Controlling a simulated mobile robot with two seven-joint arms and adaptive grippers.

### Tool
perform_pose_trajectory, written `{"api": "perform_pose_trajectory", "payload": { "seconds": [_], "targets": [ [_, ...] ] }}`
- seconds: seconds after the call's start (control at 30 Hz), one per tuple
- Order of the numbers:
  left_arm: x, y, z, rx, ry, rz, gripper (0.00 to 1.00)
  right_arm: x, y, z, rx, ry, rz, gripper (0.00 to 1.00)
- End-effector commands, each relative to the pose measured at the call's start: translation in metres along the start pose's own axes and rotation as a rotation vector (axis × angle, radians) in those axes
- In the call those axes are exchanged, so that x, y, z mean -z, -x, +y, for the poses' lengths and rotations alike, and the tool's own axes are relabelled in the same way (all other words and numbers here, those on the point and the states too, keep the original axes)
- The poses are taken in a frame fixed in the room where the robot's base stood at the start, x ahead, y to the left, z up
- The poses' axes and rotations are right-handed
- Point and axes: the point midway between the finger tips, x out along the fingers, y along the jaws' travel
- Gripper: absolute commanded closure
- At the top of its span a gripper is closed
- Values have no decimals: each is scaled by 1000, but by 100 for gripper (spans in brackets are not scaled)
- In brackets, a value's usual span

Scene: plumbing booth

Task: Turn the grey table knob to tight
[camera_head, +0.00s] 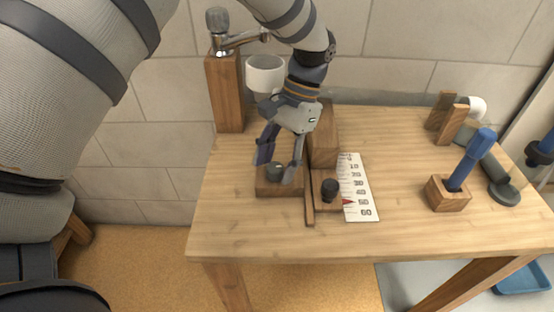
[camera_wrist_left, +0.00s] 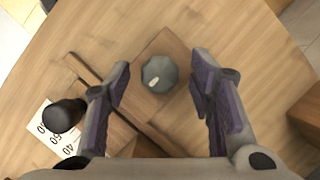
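The grey table knob (camera_wrist_left: 160,74) sits on a square wooden block on the table. It is round with facets and has a pale mark near its lower left edge in the left wrist view. In the head view the grey knob (camera_head: 275,171) is partly covered by my gripper. My left gripper (camera_head: 277,167) points down over the block with its fingers on either side of the knob. In the left wrist view the left gripper (camera_wrist_left: 163,85) is open, with a gap between each finger and the knob. My right gripper is not clearly in view.
Beside the block are a wooden rail, a black knob (camera_head: 330,189) and a white scale card (camera_head: 358,190) with a red pointer. A faucet stands on a wooden post (camera_head: 226,92) at the back left. A blue-handled tool (camera_head: 470,160) stands in a wooden holder at right.

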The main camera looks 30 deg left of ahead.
Motion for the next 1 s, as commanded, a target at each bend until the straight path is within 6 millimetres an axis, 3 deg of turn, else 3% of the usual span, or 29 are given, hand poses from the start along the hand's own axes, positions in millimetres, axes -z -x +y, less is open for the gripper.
{"api": "perform_pose_trajectory", "payload": {
  "seconds": [0.23,0.5,0.63,0.8,1.0],
  "targets": [
    [1,12,0,2,1,4,51,0,0,0,0,0,0,60],
    [1,83,0,2,1,5,51,0,0,0,0,0,1,60],
    [1,108,0,2,1,2,51,0,0,0,0,0,0,60],
    [0,120,0,0,-1,0,51,0,0,0,0,0,0,60],
    [0,120,0,0,0,-1,51,0,0,0,0,0,0,60]
  ]
}}
